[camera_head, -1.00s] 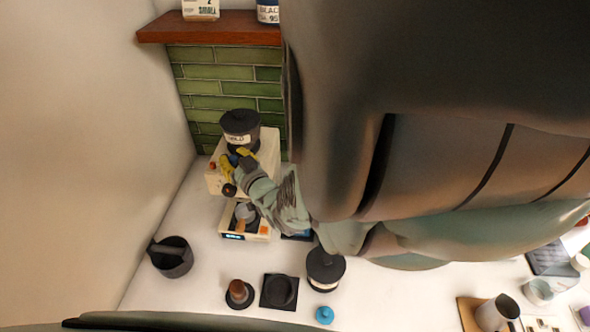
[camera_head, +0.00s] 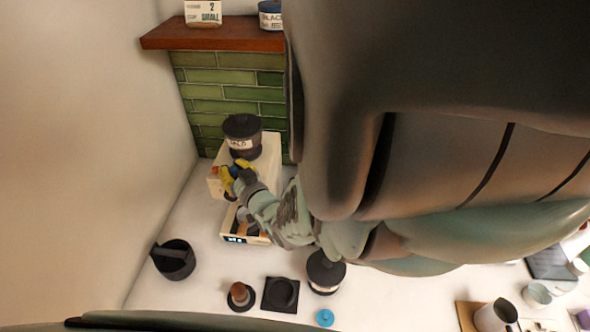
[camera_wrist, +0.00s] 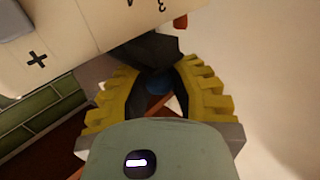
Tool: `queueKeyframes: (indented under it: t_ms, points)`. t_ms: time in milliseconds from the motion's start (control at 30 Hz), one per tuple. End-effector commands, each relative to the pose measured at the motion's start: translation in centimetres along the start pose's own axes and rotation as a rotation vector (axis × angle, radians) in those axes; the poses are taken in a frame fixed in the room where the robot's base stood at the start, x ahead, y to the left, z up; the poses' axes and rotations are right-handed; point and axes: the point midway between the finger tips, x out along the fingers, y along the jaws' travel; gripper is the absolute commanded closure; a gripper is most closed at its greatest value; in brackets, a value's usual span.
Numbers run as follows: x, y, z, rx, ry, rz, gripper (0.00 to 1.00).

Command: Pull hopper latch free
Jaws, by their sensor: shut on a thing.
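The dark round hopper (camera_head: 241,128) with a white label stands upright on the cream grinder (camera_head: 266,150) against the green-tiled wall. My gripper (camera_head: 235,173) is at the grinder's front, below the hopper. Its yellow ridged fingers are shut on a small blue piece, likely the hopper latch (camera_wrist: 158,84), seen between the fingers in the wrist view. Most of this piece is hidden by the fingers. A dark part (camera_wrist: 147,52) of the grinder lies just beyond the fingertips.
A scale (camera_head: 243,238) sits below the grinder, partly behind my arm. A black bin (camera_head: 174,262), a brown-handled tamper (camera_head: 239,294), a black square stand (camera_head: 281,293) and a blue knob (camera_head: 325,317) stand on the white counter. A wooden shelf (camera_head: 215,37) hangs above.

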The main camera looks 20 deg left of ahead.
Motion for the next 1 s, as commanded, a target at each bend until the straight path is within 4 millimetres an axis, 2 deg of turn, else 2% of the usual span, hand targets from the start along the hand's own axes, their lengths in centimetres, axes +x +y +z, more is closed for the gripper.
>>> queueKeyframes:
  t_ms: [33, 67, 400, 767, 1000]
  points:
    - [-0.1, -0.4, -0.1, 0.004, 0.007, -0.008, 1.0]
    - [-0.1, -0.4, -0.1, 0.004, 0.007, -0.009, 0.79]
    - [0.0, -0.2, -0.1, 0.002, 0.005, -0.005, 0.44]
    - [-0.2, 0.0, 0.0, 0.002, 0.002, 0.0, 0.44]
    - [-1.1, 0.4, 0.5, 0.005, -0.011, 0.011, 0.44]
